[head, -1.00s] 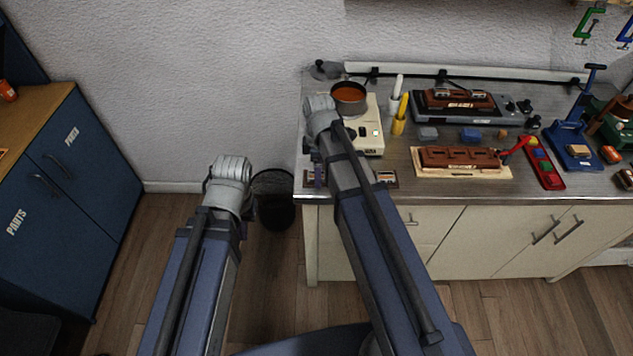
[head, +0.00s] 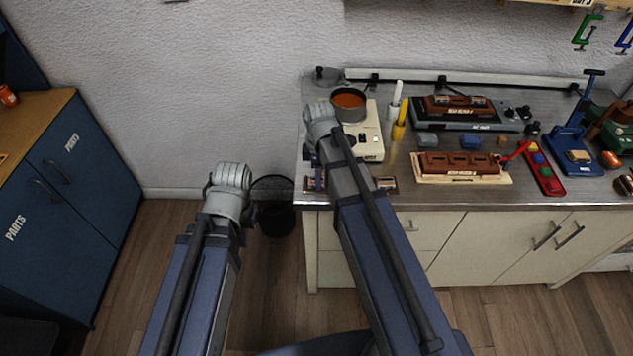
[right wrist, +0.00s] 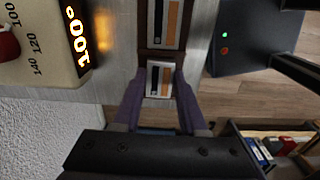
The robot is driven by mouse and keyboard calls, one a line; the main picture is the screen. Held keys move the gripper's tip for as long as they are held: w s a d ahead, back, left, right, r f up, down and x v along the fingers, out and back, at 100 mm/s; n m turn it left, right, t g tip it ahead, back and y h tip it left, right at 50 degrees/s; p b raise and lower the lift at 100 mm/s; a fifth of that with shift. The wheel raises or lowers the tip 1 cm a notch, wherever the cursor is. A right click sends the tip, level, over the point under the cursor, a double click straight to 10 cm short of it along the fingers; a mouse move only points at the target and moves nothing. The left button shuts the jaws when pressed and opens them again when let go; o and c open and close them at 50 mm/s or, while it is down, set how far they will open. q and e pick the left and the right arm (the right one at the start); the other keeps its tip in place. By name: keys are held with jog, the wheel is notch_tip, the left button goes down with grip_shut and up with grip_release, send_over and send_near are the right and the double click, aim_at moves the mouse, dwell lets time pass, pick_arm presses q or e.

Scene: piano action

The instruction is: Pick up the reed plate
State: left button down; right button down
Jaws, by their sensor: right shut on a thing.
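A reed plate (right wrist: 158,82), pale with a black strip and an orange strip, sits between the fingers of my right gripper (right wrist: 159,76) in the right wrist view. The gripper is shut on it. The plate is at the end of a dark brown holder (right wrist: 143,54), and I cannot tell whether it is lifted clear. A similar plate (right wrist: 168,22) lies farther along the holder. In the head view my right forearm hides much of this spot, with a purple finger (head: 318,179) showing. My left arm ends over the floor, its fingers hidden.
The metal bench (head: 405,203) holds a cream heater with a pot (head: 349,104), a brown block on a pale board (head: 463,165) and a red tool (head: 546,175). A black bin (head: 275,218) stands on the floor. Blue cabinets (head: 60,200) stand at the left.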

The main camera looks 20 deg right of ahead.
dwell(0.3)
notch_tip(320, 180, up, 8)
jog(key=p, duration=0.7)
jog(key=shift+f, duration=0.25)
jog(key=shift+r+p, duration=0.2)
jog(key=shift+p, duration=0.25)
